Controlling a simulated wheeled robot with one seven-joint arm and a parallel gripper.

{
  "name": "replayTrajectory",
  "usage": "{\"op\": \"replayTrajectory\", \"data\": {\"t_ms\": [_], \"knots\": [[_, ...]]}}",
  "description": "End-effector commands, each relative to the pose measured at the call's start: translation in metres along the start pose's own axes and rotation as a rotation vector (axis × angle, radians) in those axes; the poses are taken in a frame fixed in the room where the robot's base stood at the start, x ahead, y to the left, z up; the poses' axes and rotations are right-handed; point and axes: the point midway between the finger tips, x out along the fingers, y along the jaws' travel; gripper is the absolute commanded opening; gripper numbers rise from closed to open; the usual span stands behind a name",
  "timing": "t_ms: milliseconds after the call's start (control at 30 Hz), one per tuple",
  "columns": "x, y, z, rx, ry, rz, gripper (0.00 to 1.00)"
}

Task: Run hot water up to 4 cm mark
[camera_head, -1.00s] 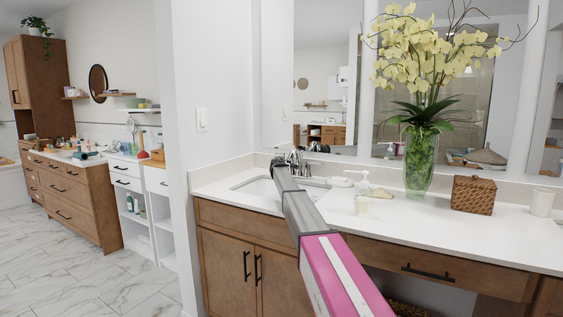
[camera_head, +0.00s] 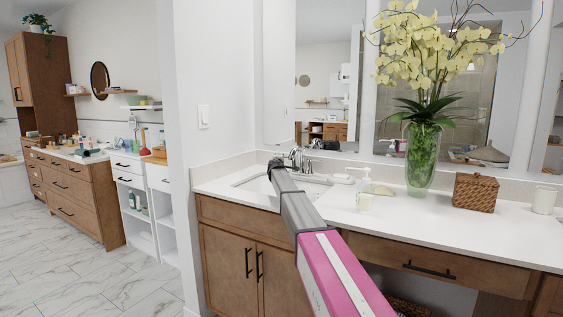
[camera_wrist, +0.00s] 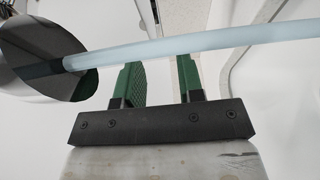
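The sink basin (camera_head: 318,191) is set in the white counter, partly hidden behind my arm. The chrome faucet (camera_head: 297,157) stands at its back. In the wrist view, a shiny metal spout (camera_wrist: 33,58) with a dark opening is at the left. A pale blue stream of water (camera_wrist: 190,47) runs from it across the picture. My gripper (camera_wrist: 162,72) has two green fingers, apart with nothing held between them. The stream crosses at the fingertips; I cannot tell if it touches them. In the head view my gripper is at the faucet, too small to make out. The water level and any 4 cm mark do not show.
A soap dispenser (camera_head: 364,190) stands right of the basin, with a glass vase (camera_head: 421,160) of yellow orchids, a woven box (camera_head: 475,192) and a white cup (camera_head: 543,200) further right. A wall (camera_head: 220,100) borders the counter on the left. The front counter is clear.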

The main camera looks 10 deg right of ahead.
Motion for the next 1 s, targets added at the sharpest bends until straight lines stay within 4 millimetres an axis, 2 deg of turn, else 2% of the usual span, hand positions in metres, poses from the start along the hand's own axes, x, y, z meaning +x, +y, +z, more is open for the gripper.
{"op": "replayTrajectory", "data": {"t_ms": [200, 400, 667, 867, 1000], "knots": [[0.010, -0.001, -0.020, -0.001, -0.175, -0.010, 0.35], [0.008, 0.000, -0.033, 0.000, -0.338, -0.001, 0.35], [0.014, 0.001, -0.031, 0.001, -0.376, 0.002, 0.35], [0.037, 0.001, -0.022, 0.001, -0.374, 0.002, 0.35], [0.061, 0.001, -0.013, 0.001, -0.375, 0.002, 0.35]]}}
